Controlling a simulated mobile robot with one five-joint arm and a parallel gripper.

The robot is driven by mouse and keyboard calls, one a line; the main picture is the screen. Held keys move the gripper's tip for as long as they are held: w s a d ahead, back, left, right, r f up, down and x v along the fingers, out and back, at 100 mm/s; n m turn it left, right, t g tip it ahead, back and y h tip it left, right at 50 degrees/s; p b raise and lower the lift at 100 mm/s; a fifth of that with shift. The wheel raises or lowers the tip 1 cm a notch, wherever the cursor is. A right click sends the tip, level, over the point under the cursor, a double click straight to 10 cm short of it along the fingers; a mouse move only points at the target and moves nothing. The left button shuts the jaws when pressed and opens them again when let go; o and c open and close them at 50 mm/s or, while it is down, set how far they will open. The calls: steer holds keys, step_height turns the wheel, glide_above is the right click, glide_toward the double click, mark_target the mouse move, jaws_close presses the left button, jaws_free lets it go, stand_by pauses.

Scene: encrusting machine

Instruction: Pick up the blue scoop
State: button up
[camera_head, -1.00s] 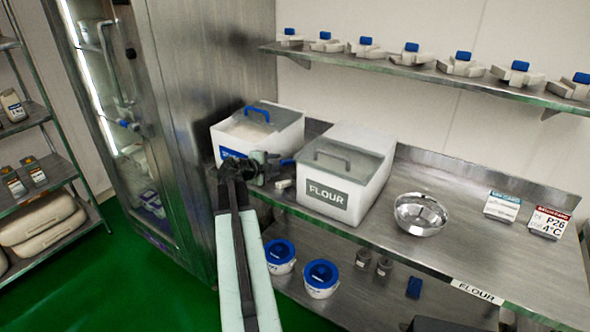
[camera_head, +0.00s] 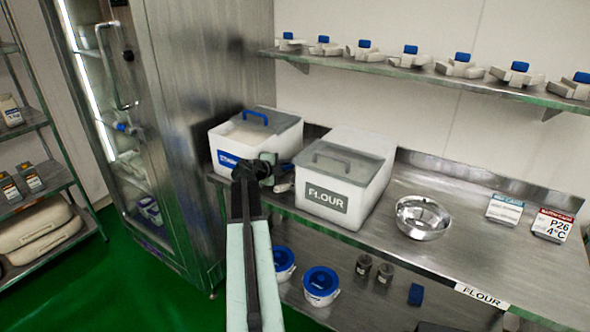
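My gripper (camera_head: 276,170) is at the gap between the two lidded bins, over the front part of the steel counter. My dark wrist and pale arm run up to it from below and cover part of the view. A small pale piece (camera_head: 285,187) shows just below and right of the gripper, between the bins; it may be part of the scoop, but I cannot tell. No clear blue scoop shows, and the gripper may hide it. The fingers are too small and dark to tell whether they are open or hold anything.
The blue-handled bin (camera_head: 226,139) stands left of my gripper and the FLOUR bin (camera_head: 366,201) right, both close. A steel bowl (camera_head: 423,218) and two cards stand farther right. Blue-lidded tubs (camera_head: 321,286) sit on the lower shelf. A tall steel cabinet (camera_head: 185,150) is at left.

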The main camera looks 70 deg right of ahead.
jaws_close()
steer(key=shift+r, duration=0.15)
step_height(320, 180, up, 28)
steer(key=p, duration=2.8)
